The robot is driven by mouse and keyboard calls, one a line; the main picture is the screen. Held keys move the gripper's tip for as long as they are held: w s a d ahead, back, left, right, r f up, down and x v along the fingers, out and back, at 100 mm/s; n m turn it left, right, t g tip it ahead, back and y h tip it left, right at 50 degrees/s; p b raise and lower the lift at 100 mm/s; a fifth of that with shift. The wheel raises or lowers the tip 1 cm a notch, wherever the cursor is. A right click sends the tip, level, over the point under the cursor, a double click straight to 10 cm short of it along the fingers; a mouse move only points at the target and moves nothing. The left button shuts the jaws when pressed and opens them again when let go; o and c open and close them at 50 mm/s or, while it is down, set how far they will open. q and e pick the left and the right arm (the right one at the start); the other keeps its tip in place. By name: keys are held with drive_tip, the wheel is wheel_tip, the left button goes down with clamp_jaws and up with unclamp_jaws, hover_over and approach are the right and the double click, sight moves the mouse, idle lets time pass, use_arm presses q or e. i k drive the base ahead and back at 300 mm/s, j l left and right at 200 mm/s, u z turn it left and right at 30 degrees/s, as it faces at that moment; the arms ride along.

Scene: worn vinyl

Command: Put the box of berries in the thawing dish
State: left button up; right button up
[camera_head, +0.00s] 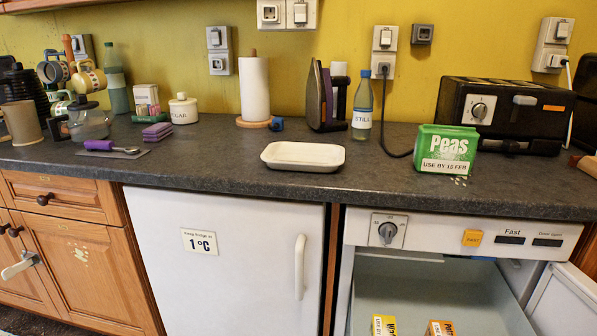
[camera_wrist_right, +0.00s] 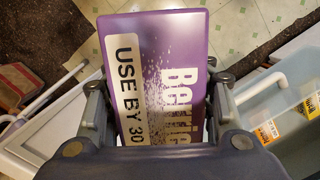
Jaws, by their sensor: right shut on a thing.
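A purple box of berries (camera_wrist_right: 155,28), with a white "USE BY 30" label, is in the right wrist view. My right gripper (camera_wrist_right: 156,84) is shut on it, one finger at each side. The box is held up, with floor visible beyond it. The thawing dish, a shallow white dish (camera_head: 302,155), lies empty on the dark worktop in the head view. The box and my grippers are not in the head view. My left gripper is in neither view.
A green Peas box (camera_head: 446,148) stands on the worktop right of the dish, before a black toaster (camera_head: 506,112). A paper towel roll (camera_head: 254,88), iron (camera_head: 320,95) and bottle (camera_head: 363,108) stand behind the dish. Below, an open freezer drawer (camera_head: 440,280) holds boxes.

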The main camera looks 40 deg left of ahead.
sight(304, 160)
drive_tip(key=u, duration=1.2)
drive_tip(key=i+l+u, duration=0.1)
drive_tip(key=l+u, duration=0.45)
drive_tip(key=u, duration=0.15)
drive_tip(key=l+u, duration=0.35)
